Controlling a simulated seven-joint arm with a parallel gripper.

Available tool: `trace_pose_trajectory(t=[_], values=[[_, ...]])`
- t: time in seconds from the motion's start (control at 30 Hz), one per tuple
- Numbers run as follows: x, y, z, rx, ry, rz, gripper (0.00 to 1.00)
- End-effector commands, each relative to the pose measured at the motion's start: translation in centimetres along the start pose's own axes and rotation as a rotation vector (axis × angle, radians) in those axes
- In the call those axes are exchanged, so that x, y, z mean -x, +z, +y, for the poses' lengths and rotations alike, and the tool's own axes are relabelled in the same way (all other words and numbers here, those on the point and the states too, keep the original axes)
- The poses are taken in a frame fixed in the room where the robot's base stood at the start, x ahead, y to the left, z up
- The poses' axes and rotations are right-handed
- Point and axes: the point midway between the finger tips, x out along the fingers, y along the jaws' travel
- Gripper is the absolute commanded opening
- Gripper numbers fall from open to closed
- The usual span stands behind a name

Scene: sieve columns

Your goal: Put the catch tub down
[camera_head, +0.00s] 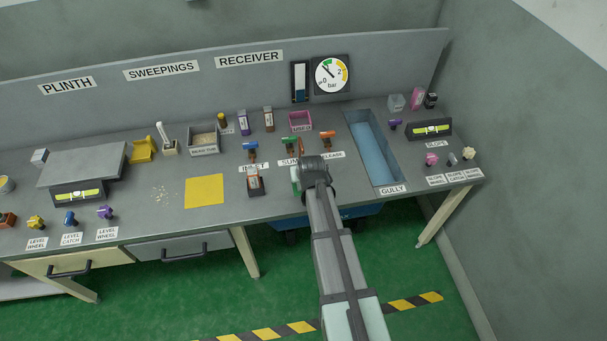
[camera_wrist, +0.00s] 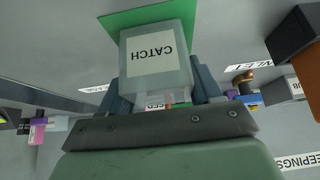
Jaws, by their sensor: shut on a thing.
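The catch tub (camera_wrist: 158,85) is a pale, translucent box with a white CATCH label, upside down in the wrist view. My gripper (camera_wrist: 160,98) is shut on it, with a blue-grey finger on each side. A green square (camera_wrist: 120,20) shows behind the tub on the grey surface. I cannot tell whether the tub touches it. In the head view my gripper (camera_head: 313,172) is over the bench front, left of the gully, and hides most of the tub. A sliver of green (camera_head: 296,187) shows at its left.
The blue-floored gully (camera_head: 372,150) lies to the right. An orange-and-dark block (camera_head: 255,181) stands close on the left. Blue, green and orange valve handles (camera_head: 290,142) are behind. A yellow square (camera_head: 204,191) and scattered grains (camera_head: 161,194) lie further left.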

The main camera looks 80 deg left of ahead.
Motion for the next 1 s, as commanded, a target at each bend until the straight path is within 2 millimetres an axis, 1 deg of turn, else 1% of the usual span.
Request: trace_pose_trajectory(t=[0.07,0.1,0.37,0.6,0.7,0.77,0.87,1.0], values=[[-0.2,0.1,0.0,0.000,0.000,0.000,0.28],[-0.2,0.1,0.0,0.000,0.000,0.000,0.64],[-0.2,0.1,0.0,0.000,0.000,0.000,0.89],[-0.1,0.1,0.0,0.000,0.000,0.000,0.89],[0.2,-0.1,0.0,0.000,0.000,0.001,0.89],[0.9,0.0,0.0,0.000,0.000,0.002,0.89],[2.3,0.1,0.0,0.000,0.000,0.002,0.89],[5.0,0.1,0.0,0.000,0.000,0.003,0.89]])
